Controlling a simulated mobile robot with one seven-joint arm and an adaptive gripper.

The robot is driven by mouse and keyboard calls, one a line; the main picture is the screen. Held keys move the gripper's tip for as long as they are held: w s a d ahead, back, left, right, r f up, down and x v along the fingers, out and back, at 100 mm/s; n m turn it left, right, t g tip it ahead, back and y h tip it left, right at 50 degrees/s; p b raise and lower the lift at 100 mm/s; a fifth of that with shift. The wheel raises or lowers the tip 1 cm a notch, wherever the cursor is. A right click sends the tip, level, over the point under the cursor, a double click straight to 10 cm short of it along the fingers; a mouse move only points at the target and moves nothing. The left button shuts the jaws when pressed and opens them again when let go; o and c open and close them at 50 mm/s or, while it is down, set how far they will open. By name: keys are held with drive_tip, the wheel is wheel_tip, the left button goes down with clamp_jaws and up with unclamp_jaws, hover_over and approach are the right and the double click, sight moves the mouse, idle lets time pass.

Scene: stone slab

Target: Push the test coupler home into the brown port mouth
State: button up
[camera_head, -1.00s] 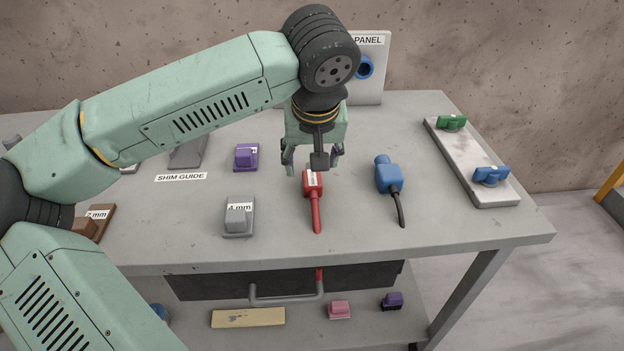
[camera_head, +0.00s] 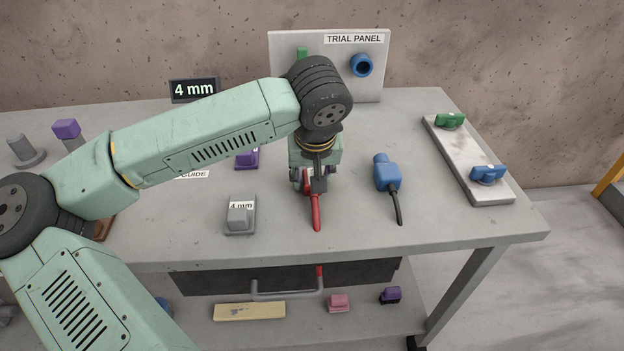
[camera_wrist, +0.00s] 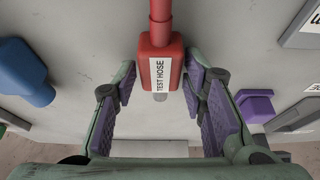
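The red test coupler (camera_wrist: 175,50), labelled TEST HOSE, lies on the bench with its red hose (camera_head: 317,215) toward the front edge. My gripper (camera_head: 314,184) is low over it and hides most of it in the head view. In the wrist view my gripper (camera_wrist: 160,82) is open, its purple-padded fingers on either side of the coupler's nose end. A gap shows on the left; the right finger is very close, contact unclear. The trial panel (camera_head: 285,70) at the back shows a blue port (camera_head: 362,65) and a green part (camera_head: 302,53). No brown port mouth is visible.
A blue coupler (camera_head: 388,175) lies right of my gripper, and a grey 4 mm block (camera_head: 239,216) to the left. A purple block (camera_head: 247,159) is behind. A pale slab (camera_head: 450,155) with green and blue fittings lies at the right. A 4 mm sign (camera_head: 194,89) stands behind.

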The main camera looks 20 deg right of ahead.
clamp_jaws()
drive_tip(key=shift+r, duration=0.2)
idle(0.3)
